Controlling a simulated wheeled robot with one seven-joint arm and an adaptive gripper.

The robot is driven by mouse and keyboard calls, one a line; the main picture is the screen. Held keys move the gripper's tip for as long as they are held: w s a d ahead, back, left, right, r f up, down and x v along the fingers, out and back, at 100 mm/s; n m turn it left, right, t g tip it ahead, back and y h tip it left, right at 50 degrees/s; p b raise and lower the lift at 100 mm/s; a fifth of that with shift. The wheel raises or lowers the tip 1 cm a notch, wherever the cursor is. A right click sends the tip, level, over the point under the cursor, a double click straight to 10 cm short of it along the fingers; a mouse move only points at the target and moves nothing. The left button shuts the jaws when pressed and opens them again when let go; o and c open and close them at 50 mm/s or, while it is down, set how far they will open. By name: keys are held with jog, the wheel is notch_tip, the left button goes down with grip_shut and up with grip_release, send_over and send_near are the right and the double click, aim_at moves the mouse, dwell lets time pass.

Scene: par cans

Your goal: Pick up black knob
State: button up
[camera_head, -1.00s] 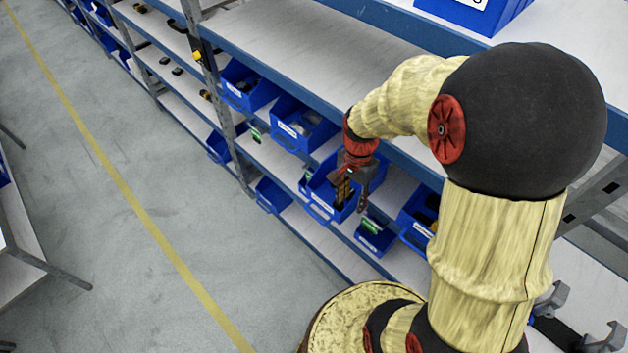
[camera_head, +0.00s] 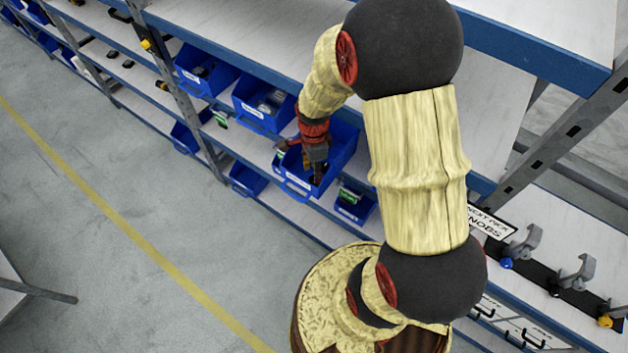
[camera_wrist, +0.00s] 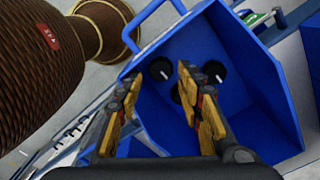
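Several black knobs lie in a blue bin (camera_wrist: 235,110) in the wrist view. One black knob with a white mark (camera_wrist: 160,70) shows between my fingertips, a second (camera_wrist: 215,71) is right of the right finger, and a third (camera_wrist: 177,94) is partly hidden behind that finger. My gripper (camera_wrist: 160,74) is open, with its yellow-and-dark fingers apart and nothing held. In the head view my gripper (camera_head: 316,170) points down into the blue bin (camera_head: 344,150) on the shelf. The knobs are not clear there. I cannot tell how far the fingertips are above them.
Neighbouring blue bins (camera_head: 262,103) and (camera_head: 202,71) stand left along the shelf. A smaller blue bin (camera_head: 354,205) sits below right. Shelf boards and a metal upright (camera_head: 190,110) are close by. The grey floor (camera_head: 60,210) at left is clear.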

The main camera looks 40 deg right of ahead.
jog(key=shift+d+f, duration=0.15)
jog(key=shift+f, duration=2.45)
jog(key=c, duration=0.3)
jog(key=c, duration=0.4)
jog(key=shift+c, duration=0.6)
